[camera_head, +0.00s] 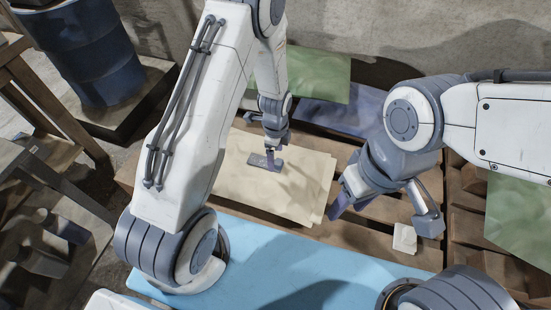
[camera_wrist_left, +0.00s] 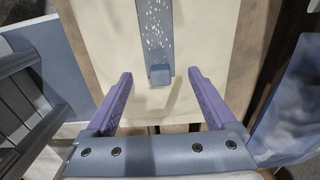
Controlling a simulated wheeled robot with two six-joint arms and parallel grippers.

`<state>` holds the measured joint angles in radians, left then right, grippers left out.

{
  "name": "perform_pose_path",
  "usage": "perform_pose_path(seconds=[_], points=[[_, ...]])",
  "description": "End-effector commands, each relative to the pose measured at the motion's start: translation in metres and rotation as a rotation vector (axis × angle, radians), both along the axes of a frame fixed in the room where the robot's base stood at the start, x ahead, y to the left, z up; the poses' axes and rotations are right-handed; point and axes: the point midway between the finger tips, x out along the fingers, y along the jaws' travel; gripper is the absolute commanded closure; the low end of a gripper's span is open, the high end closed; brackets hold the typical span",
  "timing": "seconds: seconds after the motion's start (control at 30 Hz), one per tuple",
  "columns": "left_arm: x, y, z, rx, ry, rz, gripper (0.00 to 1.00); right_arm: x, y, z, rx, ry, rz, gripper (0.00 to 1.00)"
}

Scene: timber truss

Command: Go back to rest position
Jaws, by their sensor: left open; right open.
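My left gripper (camera_head: 273,152) is open over the pale timber board (camera_head: 300,190) on the slatted bench. A small grey-blue plate (camera_head: 265,163) lies on that board by the fingertips. In the left wrist view, the two purple fingers (camera_wrist_left: 160,80) are spread apart with nothing gripped between them. The perforated plate (camera_wrist_left: 155,30), with a small block-like end (camera_wrist_left: 159,75), shows ahead of and between the fingertips. My right gripper (camera_head: 385,212) is open and empty, to the right of the board, with its fingers pointing down toward the slats.
A small white block (camera_head: 405,238) lies on the slats below the right gripper. Green (camera_head: 320,75) and blue (camera_head: 345,112) sheets lie behind the board; another green sheet (camera_head: 518,212) is at right. A light-blue surface (camera_head: 300,260) runs along the front. A blue barrel (camera_head: 90,50) stands back left.

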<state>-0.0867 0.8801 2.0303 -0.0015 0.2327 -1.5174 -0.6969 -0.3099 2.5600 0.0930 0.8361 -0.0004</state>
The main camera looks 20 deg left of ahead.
Motion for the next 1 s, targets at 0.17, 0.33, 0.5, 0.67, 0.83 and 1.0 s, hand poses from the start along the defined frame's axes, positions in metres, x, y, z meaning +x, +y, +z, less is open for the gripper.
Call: perform_pose_path(seconds=[0.17,0.33,0.5,0.67,0.83,1.0], points=[[0.001,0.000,0.040,0.000,-0.004,0.000,0.10,0.000,0.000,0.008,0.000,0.000,0.000,0.50],[0.000,0.000,0.062,0.000,-0.001,0.000,0.10,0.000,0.000,0.011,0.000,0.000,0.000,0.50],[0.000,0.000,0.069,0.000,0.001,0.000,0.10,0.000,0.000,0.012,0.000,0.000,0.000,0.50],[0.000,0.000,0.070,0.000,0.001,0.000,0.10,0.000,0.000,0.011,0.000,0.000,0.000,0.50],[-0.008,-0.018,0.094,-0.004,-0.009,0.062,0.10,0.000,0.000,0.012,0.000,0.000,0.000,0.50],[-0.046,-0.063,0.159,-0.022,-0.020,0.269,0.10,0.000,0.000,0.012,0.000,0.000,0.000,0.50]])
